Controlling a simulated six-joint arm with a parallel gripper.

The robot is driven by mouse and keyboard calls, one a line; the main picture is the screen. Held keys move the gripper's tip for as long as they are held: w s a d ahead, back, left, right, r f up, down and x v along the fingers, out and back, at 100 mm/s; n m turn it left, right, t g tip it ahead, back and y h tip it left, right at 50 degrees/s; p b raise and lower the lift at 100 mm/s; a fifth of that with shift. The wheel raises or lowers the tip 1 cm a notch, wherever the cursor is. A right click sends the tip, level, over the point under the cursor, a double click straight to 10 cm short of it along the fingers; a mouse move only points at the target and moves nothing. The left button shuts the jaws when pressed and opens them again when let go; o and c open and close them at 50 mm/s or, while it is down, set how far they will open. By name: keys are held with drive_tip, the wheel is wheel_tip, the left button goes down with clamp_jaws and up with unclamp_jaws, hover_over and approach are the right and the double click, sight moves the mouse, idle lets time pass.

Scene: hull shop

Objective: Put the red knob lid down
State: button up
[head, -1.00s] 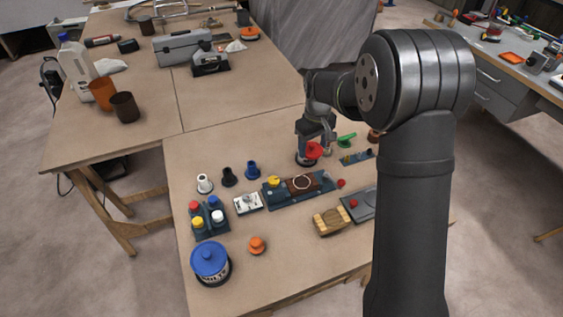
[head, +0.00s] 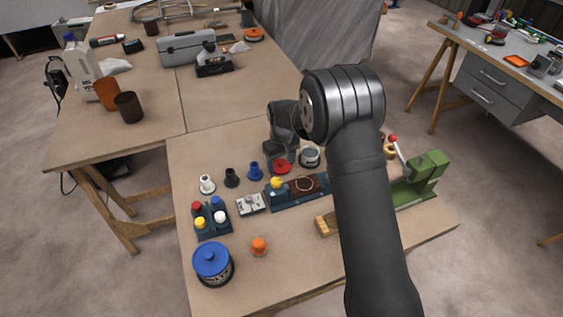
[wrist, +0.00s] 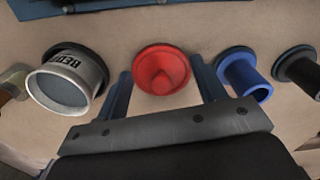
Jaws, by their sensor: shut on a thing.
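The red knob lid (head: 281,168) is low over the bench, just left of an open pale can (head: 309,157) in the head view. My gripper (wrist: 163,88) is shut on the lid, with one finger on each side of it. I cannot tell whether the lid touches the bench top. My arm hides part of the bench in the head view.
A blue spool (head: 254,171), a black spool (head: 231,178) and a white one (head: 207,184) stand left of the lid. A dark blue fixture (head: 318,197) lies in front. A green press (head: 424,175) stands at the right. The bench behind the lid is mostly clear.

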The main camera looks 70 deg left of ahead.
sight(281, 162)
drive_tip(key=shift+f, duration=0.15)
drive_tip(key=o, duration=1)
wheel_tip(281, 162, up, 12)
drive_tip(key=shift+r, duration=0.2)
